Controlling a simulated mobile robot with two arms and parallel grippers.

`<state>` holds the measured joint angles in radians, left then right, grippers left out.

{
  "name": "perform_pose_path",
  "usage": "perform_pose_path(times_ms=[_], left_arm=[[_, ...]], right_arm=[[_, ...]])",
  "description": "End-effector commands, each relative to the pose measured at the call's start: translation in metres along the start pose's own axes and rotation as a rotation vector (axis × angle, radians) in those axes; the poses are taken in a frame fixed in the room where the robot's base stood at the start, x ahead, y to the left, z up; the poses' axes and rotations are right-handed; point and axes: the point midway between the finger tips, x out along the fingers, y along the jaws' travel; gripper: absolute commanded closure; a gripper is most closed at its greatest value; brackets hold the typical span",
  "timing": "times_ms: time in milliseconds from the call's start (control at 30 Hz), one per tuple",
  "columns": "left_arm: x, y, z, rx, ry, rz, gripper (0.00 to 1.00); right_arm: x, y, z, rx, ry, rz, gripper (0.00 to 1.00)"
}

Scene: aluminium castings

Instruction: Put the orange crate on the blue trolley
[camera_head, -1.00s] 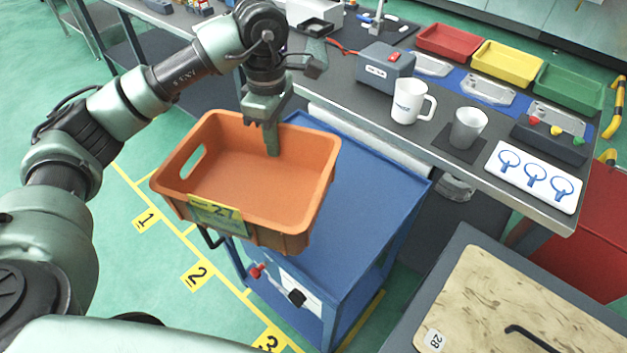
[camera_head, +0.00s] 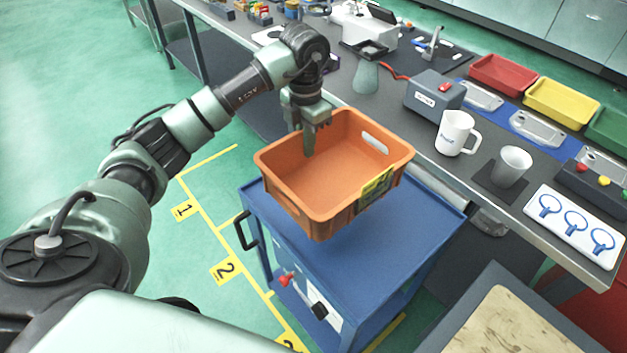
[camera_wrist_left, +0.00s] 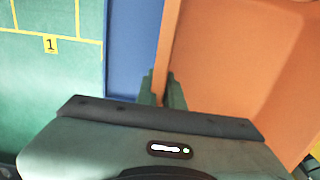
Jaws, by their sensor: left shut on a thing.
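The orange crate (camera_head: 300,186) is empty and carries a yellow label on its near right side. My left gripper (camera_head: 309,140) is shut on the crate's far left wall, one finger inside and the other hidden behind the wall. In the left wrist view the crate wall (camera_wrist_left: 168,50) runs between the fingers (camera_wrist_left: 162,88). The blue trolley (camera_head: 400,225) stands below, with its top partly covered from view by the crate. The crate appears held over the trolley top; the gap beneath is hard to judge. My right gripper is not in view.
A grey workbench (camera_head: 480,170) runs behind the trolley, with a white mug (camera_head: 455,132), a grey cup (camera_head: 511,166) and a grey box (camera_head: 434,96) near its edge. A board-topped surface (camera_head: 505,325) stands at lower right. Green floor with yellow markings is free at left.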

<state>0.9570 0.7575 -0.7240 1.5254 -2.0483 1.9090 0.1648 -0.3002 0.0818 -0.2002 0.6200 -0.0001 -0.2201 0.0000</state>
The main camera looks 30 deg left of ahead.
Motion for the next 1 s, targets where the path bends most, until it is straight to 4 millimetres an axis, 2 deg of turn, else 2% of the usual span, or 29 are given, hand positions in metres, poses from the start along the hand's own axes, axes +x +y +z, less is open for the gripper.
perform_pose_path(times_ms=[100,300,567,800,1000], left_arm=[[0.030,-0.002,-0.001,0.002,0.004,-0.005,1.00],[0.068,-0.001,0.000,0.003,0.001,-0.003,1.00],[0.087,-0.001,0.000,0.004,0.000,-0.003,1.00],[0.119,-0.001,0.000,0.004,0.000,-0.002,1.00],[0.121,-0.001,0.001,0.004,-0.003,-0.001,1.00]], right_arm=[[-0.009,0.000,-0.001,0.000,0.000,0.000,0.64],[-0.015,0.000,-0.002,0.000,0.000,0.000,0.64],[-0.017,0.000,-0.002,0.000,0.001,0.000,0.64],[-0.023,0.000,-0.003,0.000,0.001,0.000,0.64],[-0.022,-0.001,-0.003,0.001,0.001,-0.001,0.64]])
